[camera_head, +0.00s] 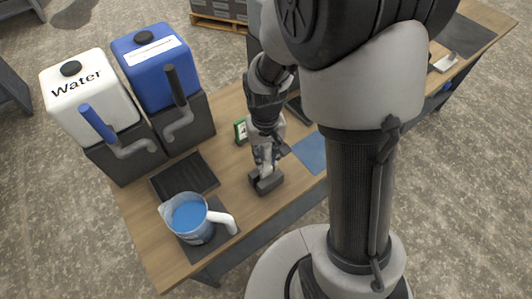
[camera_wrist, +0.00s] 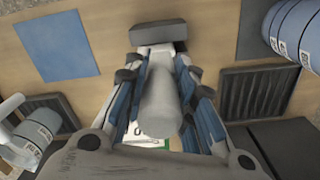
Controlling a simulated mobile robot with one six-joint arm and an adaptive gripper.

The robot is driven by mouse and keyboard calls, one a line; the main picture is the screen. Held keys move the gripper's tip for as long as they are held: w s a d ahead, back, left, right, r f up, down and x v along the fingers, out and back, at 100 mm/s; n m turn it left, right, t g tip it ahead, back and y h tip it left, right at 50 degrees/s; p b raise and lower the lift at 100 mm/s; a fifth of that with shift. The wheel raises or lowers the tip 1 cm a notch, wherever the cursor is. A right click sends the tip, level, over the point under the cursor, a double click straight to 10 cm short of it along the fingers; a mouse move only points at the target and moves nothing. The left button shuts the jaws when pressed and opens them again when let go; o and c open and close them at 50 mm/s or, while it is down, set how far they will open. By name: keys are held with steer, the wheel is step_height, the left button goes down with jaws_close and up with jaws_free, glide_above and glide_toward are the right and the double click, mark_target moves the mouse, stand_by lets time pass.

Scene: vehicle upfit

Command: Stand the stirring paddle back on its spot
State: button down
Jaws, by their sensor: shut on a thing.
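My gripper (camera_wrist: 163,88) is shut on a smooth grey cylinder (camera_wrist: 160,105), which looks like the handle of the stirring paddle. In the head view my gripper (camera_head: 266,160) points down over the wooden table, near its front edge. A dark grey block (camera_head: 265,182) sits just below the gripper; it also shows in the wrist view (camera_wrist: 158,32) beyond the cylinder. I cannot tell whether this block is the paddle's head or a separate holder. No marked empty spot can be made out with certainty.
A jug of blue liquid (camera_head: 190,215) stands left on a dark mat. A ribbed black tray (camera_head: 185,178) lies behind it. White (camera_head: 90,95) and blue (camera_head: 155,65) tapped canisters stand at the back left. A blue mat (camera_head: 311,152) lies right, a green-framed sign (camera_head: 240,130) behind.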

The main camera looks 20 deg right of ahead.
steer(key=shift+f, duration=0.35)
steer(key=c, duration=1.2)
jaws_free()
steer(key=shift+c, duration=0.2)
steer(key=shift+r+p, duration=3.05)
steer(key=shift+r, duration=1)
